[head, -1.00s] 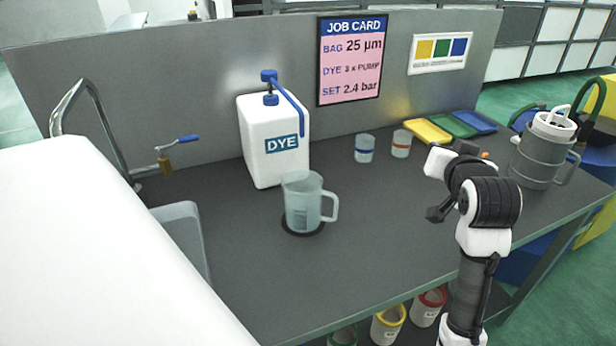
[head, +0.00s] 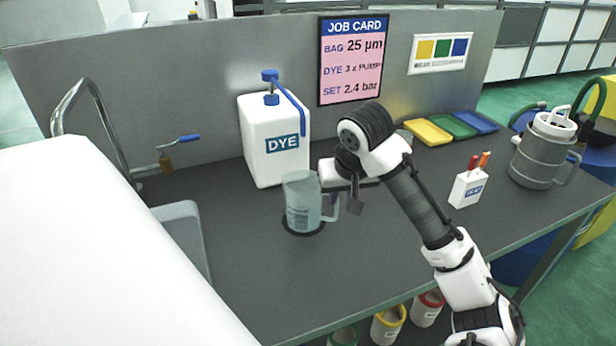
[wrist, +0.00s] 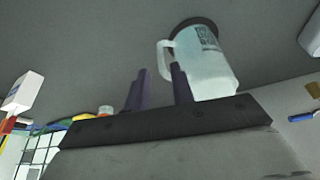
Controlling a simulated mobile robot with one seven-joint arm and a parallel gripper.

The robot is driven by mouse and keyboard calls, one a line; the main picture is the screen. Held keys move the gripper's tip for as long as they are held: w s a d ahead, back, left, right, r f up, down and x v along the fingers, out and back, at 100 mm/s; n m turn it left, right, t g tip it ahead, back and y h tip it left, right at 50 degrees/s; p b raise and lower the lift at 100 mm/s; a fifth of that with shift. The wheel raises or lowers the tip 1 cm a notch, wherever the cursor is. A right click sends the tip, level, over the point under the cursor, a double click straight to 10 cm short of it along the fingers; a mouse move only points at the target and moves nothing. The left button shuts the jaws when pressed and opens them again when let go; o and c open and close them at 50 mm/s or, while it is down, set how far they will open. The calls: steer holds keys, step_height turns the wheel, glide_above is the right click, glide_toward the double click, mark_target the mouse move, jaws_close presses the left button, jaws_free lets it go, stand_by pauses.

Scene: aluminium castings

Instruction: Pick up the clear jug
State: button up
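The clear jug (head: 301,204) stands upright on a black round pad (head: 291,231) on the dark bench, its handle pointing right. My gripper (head: 343,203) is at the handle side of the jug in the head view, partly hidden by my own wrist. In the wrist view the two dark fingers of my gripper (wrist: 158,88) are apart with a gap between them. The jug (wrist: 207,68) shows there beyond the fingers, its handle (wrist: 165,58) close to the right finger. I cannot tell whether a finger touches the handle.
A white DYE container (head: 262,145) with a blue pump stands just behind the jug. A sink (head: 180,235) lies left. A white box with red-handled items (head: 467,188), a grey lidded jug (head: 537,152) and colored trays (head: 452,124) are right. The bench front is clear.

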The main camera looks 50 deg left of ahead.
mark_target(337, 207)
steer(key=x, duration=0.2)
steer(key=shift+w+a+f, duration=0.1)
steer(key=shift+a+f, duration=0.05)
steer(key=shift+f, duration=0.2)
steer(key=shift+p+x, duration=0.55)
steer(key=shift+x, duration=2.05)
steer(key=shift+a, duration=0.15)
jaws_close()
